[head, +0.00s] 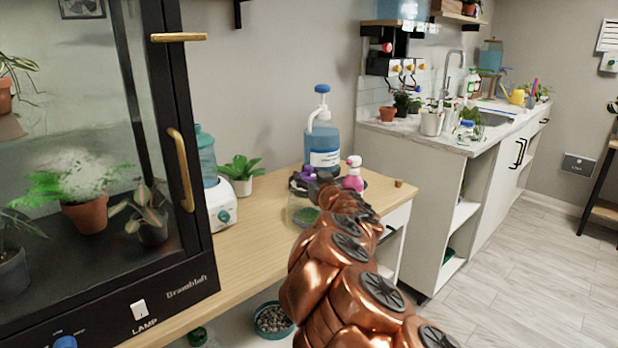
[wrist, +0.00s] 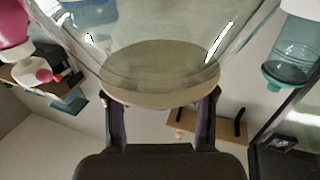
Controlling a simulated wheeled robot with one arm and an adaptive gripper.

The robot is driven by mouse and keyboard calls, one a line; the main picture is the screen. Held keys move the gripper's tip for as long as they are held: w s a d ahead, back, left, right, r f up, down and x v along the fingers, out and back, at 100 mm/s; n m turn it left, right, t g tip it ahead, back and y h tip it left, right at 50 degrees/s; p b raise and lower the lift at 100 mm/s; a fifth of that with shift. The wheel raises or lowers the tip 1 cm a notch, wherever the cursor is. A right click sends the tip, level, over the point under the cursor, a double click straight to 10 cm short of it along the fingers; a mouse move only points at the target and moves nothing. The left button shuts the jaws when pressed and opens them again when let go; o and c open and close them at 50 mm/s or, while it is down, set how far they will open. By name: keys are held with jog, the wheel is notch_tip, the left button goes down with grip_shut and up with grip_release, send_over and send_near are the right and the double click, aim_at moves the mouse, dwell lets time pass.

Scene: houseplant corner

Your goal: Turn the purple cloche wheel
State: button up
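A clear glass cloche (head: 301,214) with something green inside stands on the wooden table, just below my gripper (head: 305,184). In the wrist view the cloche's clear glass (wrist: 160,25) fills the top, with a tan oval below it, very close to my gripper (wrist: 160,104). Purple shows along the inner sides of the fingers and near the gripper in the head view. I cannot tell the purple wheel apart from the finger pads.
A blue pump bottle (head: 325,145) and a pink spray bottle (head: 353,174) stand behind and right of the gripper. A potted plant (head: 241,182) and a teal-topped dispenser (head: 207,160) stand left. A glass cabinet (head: 95,130) rises at far left. Bare table (head: 262,235) lies left of the arm.

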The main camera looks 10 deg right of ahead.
jog(key=c, duration=0.6)
jog(key=shift+o, duration=0.2)
jog(key=shift+r+y+p, duration=0.1)
jog(key=shift+y+p, duration=0.2)
jog(key=shift+p, duration=0.6)
jog(key=shift+d+r+n+y+p, duration=0.15)
jog(key=shift+n+y+p, duration=0.4)
jog(key=shift+p, duration=0.65)
jog(key=n+g+y+p, duration=0.1)
jog(key=n+y+p, duration=0.1)
jog(key=p, duration=0.4)
jog(key=shift+n+g+y, duration=0.25)
jog(key=shift+g+y, duration=0.15)
jog(key=shift+y, duration=0.45)
jog(key=n+g+y+p, duration=0.3)
jog(key=y+p, duration=0.1)
jog(key=p, duration=0.1)
jog(key=shift+f+n+g+y+p, duration=0.2)
jog(key=shift+n+g+y+p, duration=0.15)
jog(key=shift+n+g+y, duration=0.3)
jog(key=shift+f+n+g+y+p, duration=0.15)
jog(key=shift+n+g+y+p, duration=0.25)
jog(key=shift+n+g, duration=0.35)
jog(key=shift+g+y, duration=0.35)
jog(key=shift+g, duration=0.15)
jog(key=shift+n+g, duration=0.4)
jog(key=shift+n, duration=0.1)
